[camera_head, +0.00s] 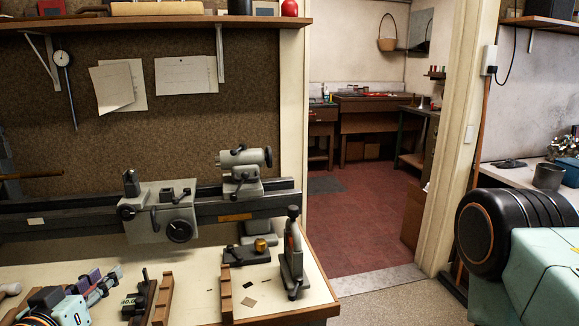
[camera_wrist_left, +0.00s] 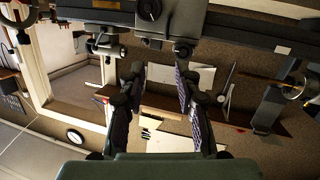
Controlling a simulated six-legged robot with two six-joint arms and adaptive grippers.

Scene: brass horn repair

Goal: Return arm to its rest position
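My left gripper (camera_head: 103,282) shows at the lower left of the head view, over the front left of the workbench (camera_head: 205,285). In the left wrist view its two dark fingers (camera_wrist_left: 159,76) stand well apart with nothing held between them. That view is turned over, with the lathe at its top and papers seen behind the fingers. A mint-green and black part of my own body (camera_head: 545,270) fills the lower right of the head view. My right gripper is not seen.
A grey lathe (camera_head: 160,213) spans the back of the bench. Wooden strips (camera_head: 226,293), an upright dark tool (camera_head: 292,255) and a small brass-knobbed block (camera_head: 247,253) stand on the bench. A shelf (camera_head: 150,22) runs above. The doorway floor (camera_head: 350,225) is clear.

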